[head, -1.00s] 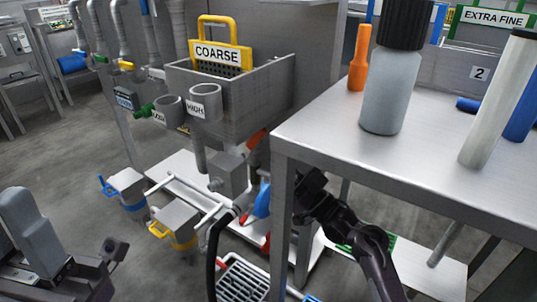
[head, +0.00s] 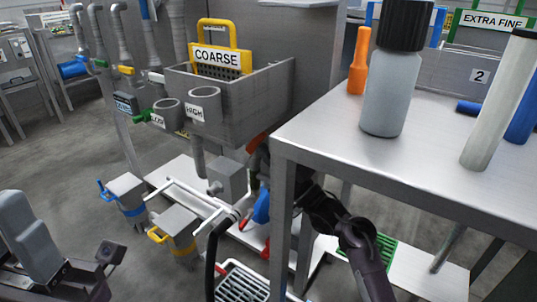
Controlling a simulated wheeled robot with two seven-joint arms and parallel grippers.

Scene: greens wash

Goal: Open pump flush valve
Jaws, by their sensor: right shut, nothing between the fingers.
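The pump is a grey box (head: 227,180) with white pipes, low on a white cart under the sink. A blue round part (head: 262,206) and red handles (head: 265,248) show beside it, left of the table leg. I cannot tell which of these is the flush valve. My right arm comes from the lower right under the table and passes behind its front leg. My right gripper (head: 259,168) shows as a dark shape between the pump and that leg, partly hidden. It is shut and empty; whether it touches anything is unclear.
The steel table (head: 330,140) and its leg (head: 282,220) stand in front of my right arm. The sink (head: 265,100) is above the pump. A floor grate (head: 245,283) lies below.

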